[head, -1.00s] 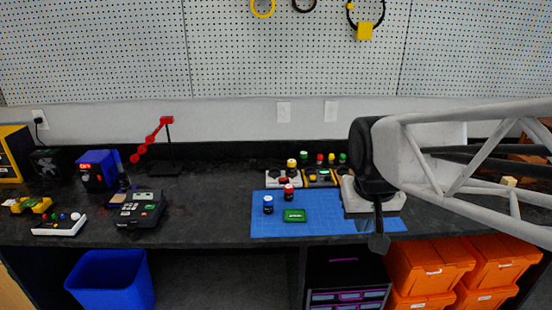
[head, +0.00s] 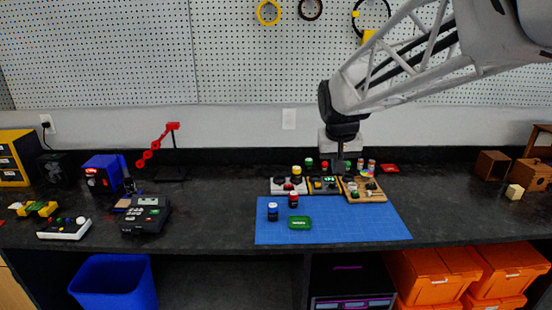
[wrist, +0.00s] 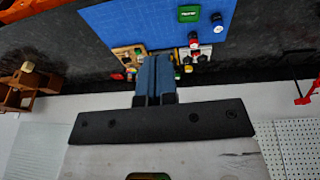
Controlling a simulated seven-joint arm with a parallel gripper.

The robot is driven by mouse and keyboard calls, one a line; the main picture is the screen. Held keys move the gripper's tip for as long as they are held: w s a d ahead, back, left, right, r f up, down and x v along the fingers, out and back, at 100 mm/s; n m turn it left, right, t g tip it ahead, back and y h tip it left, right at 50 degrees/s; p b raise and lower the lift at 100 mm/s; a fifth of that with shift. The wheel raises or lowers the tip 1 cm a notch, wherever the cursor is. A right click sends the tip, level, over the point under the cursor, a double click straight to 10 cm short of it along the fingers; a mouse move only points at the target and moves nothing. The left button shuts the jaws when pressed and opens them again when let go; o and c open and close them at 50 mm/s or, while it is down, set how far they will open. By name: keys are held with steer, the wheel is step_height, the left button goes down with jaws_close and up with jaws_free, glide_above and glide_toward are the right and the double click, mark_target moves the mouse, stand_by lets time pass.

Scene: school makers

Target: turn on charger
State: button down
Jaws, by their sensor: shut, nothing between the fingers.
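No part is clearly labelled as the charger. A small yellow-and-black unit (head: 323,185) stands behind the blue mat, with a bright green patch on its top right. It sits between a pale unit with knobs (head: 288,186) and a wooden board with small parts (head: 366,190). My gripper (head: 340,168) is shut and empty, pointing down above the back right of the yellow unit. In the wrist view, its closed fingers (wrist: 157,68) cover part of the row of units. I cannot tell whether the tips touch anything.
The blue mat (head: 350,229) holds a green box (head: 300,223) and two small jars. Several small jars stand behind the units. A black keypad device (head: 146,215) and a blue box (head: 102,173) are at left. Bare bench lies right of the mat.

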steer(key=w+a+f, duration=0.2)
steer(key=w+f, duration=0.1)
steer(key=w, duration=0.8)
steer(key=w+a+f, duration=0.2)
steer(key=w, duration=1)
steer(key=w+a+f, duration=0.3)
steer(key=w+f, duration=0.4)
steer(key=w, duration=0.4)
steer(key=w+a+f, duration=0.3)
steer(key=w+f, duration=0.5)
steer(key=w, duration=0.2)
steer(key=shift+w+t+h, duration=0.3)
steer(key=shift+w+h, duration=0.1)
steer(key=shift+f, duration=0.15)
glide_above(290, 185)
step_height(290, 185, down, 11)
steer(key=shift+f, duration=0.15)
steer(key=shift+d+f, duration=0.25)
steer(key=shift+f, duration=0.5)
steer(key=shift+d+f, duration=0.1)
